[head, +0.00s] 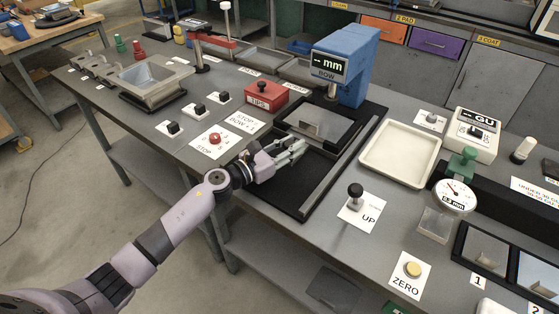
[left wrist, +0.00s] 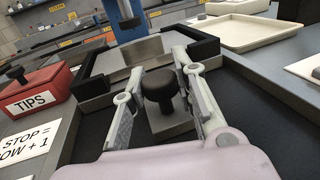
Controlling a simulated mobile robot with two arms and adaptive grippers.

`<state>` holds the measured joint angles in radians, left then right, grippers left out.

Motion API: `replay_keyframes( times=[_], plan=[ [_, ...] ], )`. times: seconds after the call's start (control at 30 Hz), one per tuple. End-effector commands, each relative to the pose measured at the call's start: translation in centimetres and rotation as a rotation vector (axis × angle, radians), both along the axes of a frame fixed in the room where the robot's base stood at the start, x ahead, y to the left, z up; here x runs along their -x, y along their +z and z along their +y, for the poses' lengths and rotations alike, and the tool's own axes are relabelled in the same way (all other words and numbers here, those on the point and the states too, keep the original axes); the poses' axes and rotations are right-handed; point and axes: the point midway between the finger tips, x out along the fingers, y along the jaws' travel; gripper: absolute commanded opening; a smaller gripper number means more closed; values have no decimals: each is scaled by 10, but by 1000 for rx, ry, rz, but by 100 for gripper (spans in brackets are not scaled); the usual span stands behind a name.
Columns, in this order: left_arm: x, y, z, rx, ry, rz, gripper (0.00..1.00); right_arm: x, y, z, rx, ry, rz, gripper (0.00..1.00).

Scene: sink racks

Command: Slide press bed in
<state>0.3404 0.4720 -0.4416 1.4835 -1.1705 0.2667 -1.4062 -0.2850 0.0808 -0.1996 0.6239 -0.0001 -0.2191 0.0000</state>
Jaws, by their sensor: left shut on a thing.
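The press bed (head: 338,124) is a grey plate with dark raised edges, lying in a black track (head: 318,190) in front of and partly under the blue BOW gauge (head: 362,68). In the left wrist view the bed (left wrist: 95,86) fills the area ahead, with a black round knob (left wrist: 160,90) at its near side. My left gripper (head: 298,150) is over the track at the bed's near side. In the wrist view its fingers (left wrist: 158,100) stand on both sides of the knob, shut on it. In the head view the gripper hides the knob. My right gripper is not in view.
A red TIPS box (head: 264,95) stands left of the track, with a STOP card and red button (head: 215,138) nearer. A cream tray (head: 400,153) lies to the right. An UP lever (head: 355,192) stands right of the track's near end.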

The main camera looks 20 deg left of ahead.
Motion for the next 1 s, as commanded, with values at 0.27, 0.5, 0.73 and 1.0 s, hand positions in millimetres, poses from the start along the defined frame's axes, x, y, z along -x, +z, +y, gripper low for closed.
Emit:
replay_keyframes(
  times=[0.27,0.5,0.73,1.0],
  plan=[
    [-51,-3,-18,0,1,-3,0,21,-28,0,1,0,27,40],
    [-70,-2,-25,1,1,1,0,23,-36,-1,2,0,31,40],
    [-73,0,-26,1,2,0,0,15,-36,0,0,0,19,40],
    [-74,2,-26,2,3,-2,29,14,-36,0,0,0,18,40]
  ],
)
